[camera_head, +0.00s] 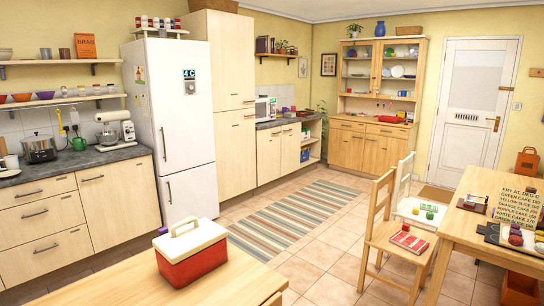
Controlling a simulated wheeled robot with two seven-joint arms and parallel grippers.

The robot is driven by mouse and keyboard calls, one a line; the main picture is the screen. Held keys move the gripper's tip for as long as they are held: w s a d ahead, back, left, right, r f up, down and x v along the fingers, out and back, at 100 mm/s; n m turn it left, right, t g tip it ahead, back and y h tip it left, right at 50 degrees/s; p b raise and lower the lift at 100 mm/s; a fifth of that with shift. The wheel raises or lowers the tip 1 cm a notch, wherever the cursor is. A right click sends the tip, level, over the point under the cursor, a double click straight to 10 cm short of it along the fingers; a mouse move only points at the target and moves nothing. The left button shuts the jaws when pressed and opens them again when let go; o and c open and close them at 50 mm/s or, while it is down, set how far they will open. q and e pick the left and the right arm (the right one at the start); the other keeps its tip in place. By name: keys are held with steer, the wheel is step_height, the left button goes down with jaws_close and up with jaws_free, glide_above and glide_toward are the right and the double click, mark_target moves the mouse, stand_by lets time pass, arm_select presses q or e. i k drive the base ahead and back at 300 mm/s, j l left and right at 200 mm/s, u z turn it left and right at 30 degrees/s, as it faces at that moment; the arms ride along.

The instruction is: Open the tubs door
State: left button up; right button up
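No door is marked as the tubs door, so I cannot tell which one it is. The white fridge-freezer (178,130) at left centre has two doors, both shut, with a "4 C" display. The tall wooden cupboard (232,110) to its right is shut. The wooden dresser (372,147) at the back has closed lower doors. The white room door (473,110) at the back right is shut. No tubs are identifiable; anything inside the shut units is hidden. Neither of my grippers is in view.
A wooden table (130,285) with a red-and-white cool box (190,252) stands in front. A wooden chair (378,235) and another table (470,225) with a sign (517,210) stand at the right. A striped rug (290,220) lies on open tiled floor in the middle.

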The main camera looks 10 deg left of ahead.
mark_target(267, 141)
steer(key=i+l+z, duration=0.4)
steer(key=i+z, duration=0.45)
steer(key=i+u, duration=0.15)
steer(key=i, duration=0.35)
steer(key=i+l+u, duration=0.15)
steer(key=i, duration=0.35)
steer(key=i+l+u, duration=0.15)
steer(key=i, duration=0.35)
steer(key=i+j+u, duration=0.25)
steer(key=i+u, duration=0.15)
steer(key=i+j+u, duration=0.1)
steer(key=i+u, duration=0.25)
steer(key=i, duration=0.25)
steer(key=i+u, duration=0.4)
steer(key=i+l+u, duration=0.35)
steer(key=i, duration=0.25)
steer(key=i+z, duration=0.25)
steer(key=i, duration=0.25)
steer(key=i+j+z, duration=0.15)
steer(key=i+z, duration=0.15)
steer(key=i, duration=0.2)
steer(key=i+j+z, duration=0.25)
steer(key=i, duration=0.2)
steer(key=i+l+z, duration=0.25)
steer(key=i+z, duration=1.05)
steer(key=i+j, duration=0.05)
steer(key=i, duration=0.05)
